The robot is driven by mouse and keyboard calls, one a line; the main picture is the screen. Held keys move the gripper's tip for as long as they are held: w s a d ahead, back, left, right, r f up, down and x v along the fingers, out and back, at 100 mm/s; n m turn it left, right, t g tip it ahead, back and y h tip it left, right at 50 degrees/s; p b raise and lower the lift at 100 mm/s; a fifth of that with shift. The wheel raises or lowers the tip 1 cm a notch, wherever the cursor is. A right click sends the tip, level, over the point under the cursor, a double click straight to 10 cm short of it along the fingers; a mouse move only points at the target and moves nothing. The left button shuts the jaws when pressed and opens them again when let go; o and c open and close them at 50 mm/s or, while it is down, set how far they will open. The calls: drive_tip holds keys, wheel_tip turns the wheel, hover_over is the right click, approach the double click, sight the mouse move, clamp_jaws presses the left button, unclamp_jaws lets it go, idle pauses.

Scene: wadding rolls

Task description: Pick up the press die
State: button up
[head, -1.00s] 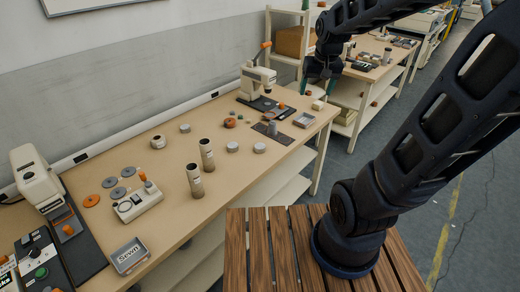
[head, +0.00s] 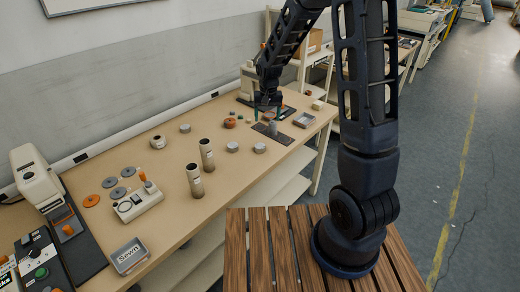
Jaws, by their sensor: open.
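A small grey cylinder (head: 272,128), which I take to be the press die, stands upright on a dark flat plate (head: 286,138) towards the far end of the bench. My gripper (head: 269,115) points down above it, its two greenish fingers apart, one on each side. The gripper is open and holds nothing. It looks close over the cylinder's top, but I cannot tell the exact height gap or whether they touch.
A near press (head: 38,180) stands at left.

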hover_over(260, 146)
wheel_tip(260, 146, down, 5)
drive_tip(key=shift+f, duration=5.5)
drive_tip(key=c, duration=1.3)
